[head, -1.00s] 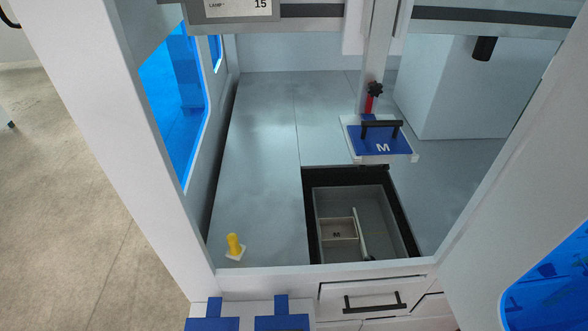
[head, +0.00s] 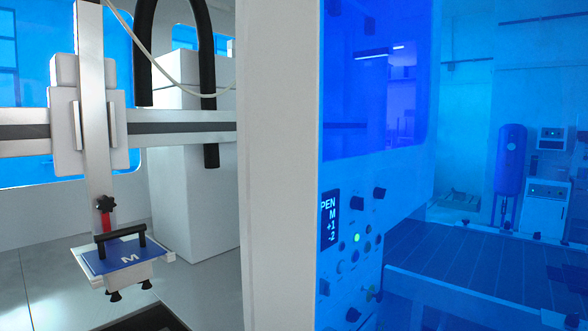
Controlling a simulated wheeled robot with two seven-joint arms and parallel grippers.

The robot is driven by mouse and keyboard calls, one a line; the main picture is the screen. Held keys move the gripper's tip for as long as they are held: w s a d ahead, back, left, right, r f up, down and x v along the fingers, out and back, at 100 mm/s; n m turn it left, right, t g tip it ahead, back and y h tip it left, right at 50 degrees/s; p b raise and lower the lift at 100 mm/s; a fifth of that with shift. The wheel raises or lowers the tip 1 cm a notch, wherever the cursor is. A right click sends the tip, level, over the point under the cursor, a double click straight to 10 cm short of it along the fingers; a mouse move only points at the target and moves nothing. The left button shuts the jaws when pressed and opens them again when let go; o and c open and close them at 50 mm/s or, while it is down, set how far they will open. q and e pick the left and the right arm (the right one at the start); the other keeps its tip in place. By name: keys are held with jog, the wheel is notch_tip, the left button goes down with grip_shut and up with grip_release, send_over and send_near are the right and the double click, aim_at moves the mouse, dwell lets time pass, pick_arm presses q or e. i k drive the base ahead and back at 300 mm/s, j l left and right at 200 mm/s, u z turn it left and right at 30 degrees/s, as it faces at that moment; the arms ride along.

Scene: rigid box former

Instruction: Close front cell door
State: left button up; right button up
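The front cell door seems to be the panel with a white upright frame strip (head: 279,165) and a large blue see-through pane (head: 480,100) to its right. It stands beside the opening on the left, through which the cell inside shows untinted. The door's handle and hinges are not in view. Neither of my grippers is in view.
Inside the cell, a blue-topped plate marked M (head: 118,256) with a black handle hangs below a gantry beam (head: 190,128). Through the blue pane show a control panel (head: 350,270) with knobs and a partly hidden display, and a room beyond.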

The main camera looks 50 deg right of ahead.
aim_at(415, 164)
jog(key=k+l+u, duration=0.15)
jog(key=k+l, duration=0.3)
jog(key=k, duration=0.15)
jog(key=k+l+u, duration=0.1)
jog(key=k+l, duration=0.3)
jog(key=k, duration=0.2)
jog(key=k+l, duration=0.1)
jog(key=l, duration=0.4)
jog(key=l+u, duration=0.15)
jog(key=l, duration=0.35)
jog(key=k+l, duration=0.15)
jog(key=l, duration=0.35)
jog(key=u, duration=0.05)
